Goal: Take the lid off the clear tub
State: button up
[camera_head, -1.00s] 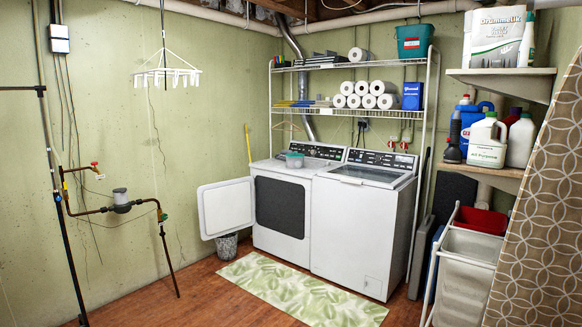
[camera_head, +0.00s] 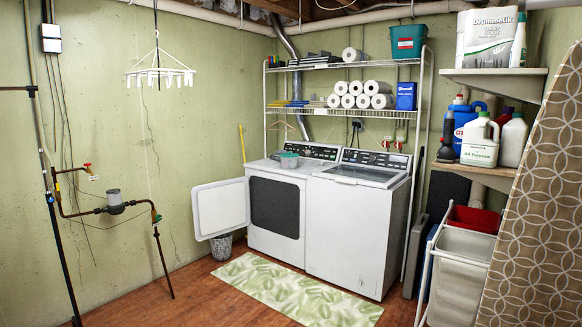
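A small clear tub (camera_head: 289,163) with a teal-green top part stands on top of the dryer (camera_head: 277,205), near its back right, close to the washer. It is too small in view to tell how the lid sits on it. My gripper is not in view.
The dryer door (camera_head: 221,208) hangs open to the left, above a small bin (camera_head: 221,246). The washer (camera_head: 346,240) stands right of the dryer. A leafy green mat (camera_head: 297,291) lies in front. A hamper (camera_head: 460,270) and an ironing board (camera_head: 535,220) crowd the right. Pipes (camera_head: 115,208) stand left.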

aim_at(286, 162)
jog(key=u, duration=0.2)
jog(key=i, duration=1)
jog(key=u, duration=0.5)
jog(key=i, duration=1.85)
jog(key=u, duration=0.2)
jog(key=i, duration=1.7)
jog(key=z, duration=0.55)
jog(key=i, duration=1.95)
jog(key=z, duration=1.3)
jog(key=i, duration=1.2)
jog(key=z, duration=0.35)
